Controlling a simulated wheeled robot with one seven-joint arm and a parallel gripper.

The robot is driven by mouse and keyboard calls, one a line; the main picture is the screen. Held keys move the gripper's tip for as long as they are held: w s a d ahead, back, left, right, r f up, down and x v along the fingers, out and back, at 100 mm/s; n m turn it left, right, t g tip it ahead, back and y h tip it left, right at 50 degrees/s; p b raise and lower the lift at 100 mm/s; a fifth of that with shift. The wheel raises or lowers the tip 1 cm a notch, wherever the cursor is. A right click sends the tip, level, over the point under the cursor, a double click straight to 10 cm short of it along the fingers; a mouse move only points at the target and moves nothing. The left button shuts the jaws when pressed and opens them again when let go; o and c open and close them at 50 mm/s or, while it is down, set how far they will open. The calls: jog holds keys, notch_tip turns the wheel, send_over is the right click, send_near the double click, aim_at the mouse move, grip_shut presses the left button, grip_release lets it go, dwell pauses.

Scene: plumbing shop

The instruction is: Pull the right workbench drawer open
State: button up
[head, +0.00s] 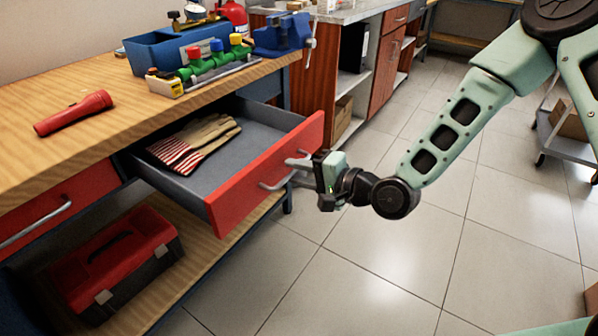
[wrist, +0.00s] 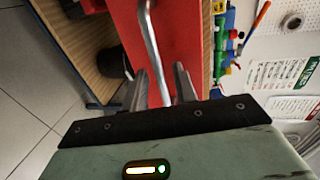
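The right workbench drawer (head: 262,176) has a red front and a grey inside, and it stands well out from the bench. Its silver bar handle (head: 272,186) is on the front face. My gripper (head: 296,171) is at the drawer front by the handle. In the wrist view, the handle (wrist: 150,38) runs down between the two fingers of my gripper (wrist: 160,82). The fingers are apart, with a gap visible on each side of the bar. The red drawer front (wrist: 186,45) is behind the fingers.
Striped work gloves (head: 193,143) lie in the drawer. The left drawer (head: 60,205) is shut. A red toolbox (head: 115,262) sits on the shelf below. A red flashlight (head: 74,113), blue bin and blue vise are on the wooden top. Tiled floor (head: 370,270) is clear in front.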

dwell(0.4)
jog(key=p+v, duration=1.1)
jog(key=v, duration=0.6)
jog(key=shift+d+p, duration=0.25)
jog(key=shift+p, duration=0.05)
jog(key=shift+s, duration=0.1)
